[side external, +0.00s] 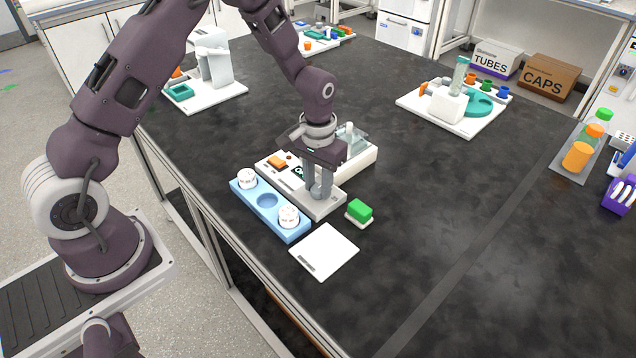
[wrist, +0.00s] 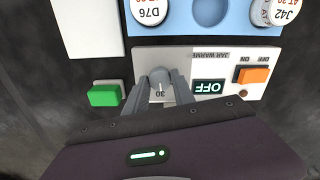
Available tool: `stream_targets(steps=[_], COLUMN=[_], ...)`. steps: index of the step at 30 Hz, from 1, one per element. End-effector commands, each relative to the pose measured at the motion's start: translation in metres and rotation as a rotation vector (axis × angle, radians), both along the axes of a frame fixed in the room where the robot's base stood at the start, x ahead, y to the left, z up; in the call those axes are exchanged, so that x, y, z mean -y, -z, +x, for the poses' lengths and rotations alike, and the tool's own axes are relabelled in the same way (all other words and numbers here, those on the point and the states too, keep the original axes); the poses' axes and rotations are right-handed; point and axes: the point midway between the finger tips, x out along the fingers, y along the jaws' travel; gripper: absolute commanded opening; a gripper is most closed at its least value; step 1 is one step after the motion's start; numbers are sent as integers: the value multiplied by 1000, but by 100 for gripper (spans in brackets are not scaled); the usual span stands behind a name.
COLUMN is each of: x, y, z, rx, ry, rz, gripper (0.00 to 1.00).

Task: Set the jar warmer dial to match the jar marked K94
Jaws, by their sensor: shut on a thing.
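The jar warmer (side external: 325,207) is a pale unit with a control panel, which also shows in the wrist view (wrist: 205,65). Its round grey dial (wrist: 160,78) has a "30" mark beside it. My gripper (side external: 318,190) is down at the panel, its two fingers (wrist: 162,92) shut on the dial. A display (wrist: 209,87) reads OFF, and an orange switch (wrist: 254,76) sits beside ON and OFF labels. Two white-lidded jars, D76 (wrist: 149,12) and J42 (wrist: 283,11), stand in a blue rack (side external: 268,224) around an empty middle well. No K94 mark is readable.
A green block on a white base (side external: 359,211) sits close beside the warmer. A white square plate (side external: 323,250) lies in front. A white station with a teal ring (side external: 455,108) stands farther right. The dark bench is clear at right and front.

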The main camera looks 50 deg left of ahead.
Motion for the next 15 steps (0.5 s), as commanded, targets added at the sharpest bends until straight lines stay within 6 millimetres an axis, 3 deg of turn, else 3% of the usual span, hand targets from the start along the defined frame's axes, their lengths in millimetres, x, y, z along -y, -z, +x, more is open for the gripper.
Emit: stream_targets(steps=[15], x=[0], y=[-1], z=[0], rx=[0], ry=[100], rz=[0], gripper=[0])
